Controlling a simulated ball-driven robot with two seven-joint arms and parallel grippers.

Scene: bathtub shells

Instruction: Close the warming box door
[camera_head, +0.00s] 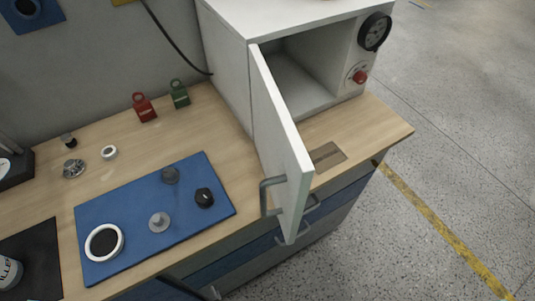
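The white warming box (227,65) stands at the back right of the wooden worktop. Its door (282,137) is hinged on the left side of the opening and stands wide open, swung out toward the front. A grey bar handle (266,196) is on the door's outer face, near its free edge. The box interior (290,85) shows, and the part I can see is empty. Neither of my grippers shows in the head view.
A blue mat (140,232) with a white ring and several small parts lies left of the door. A red tag (144,107) and a green tag (179,94) stand near the wall. Open floor (450,150) lies to the right.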

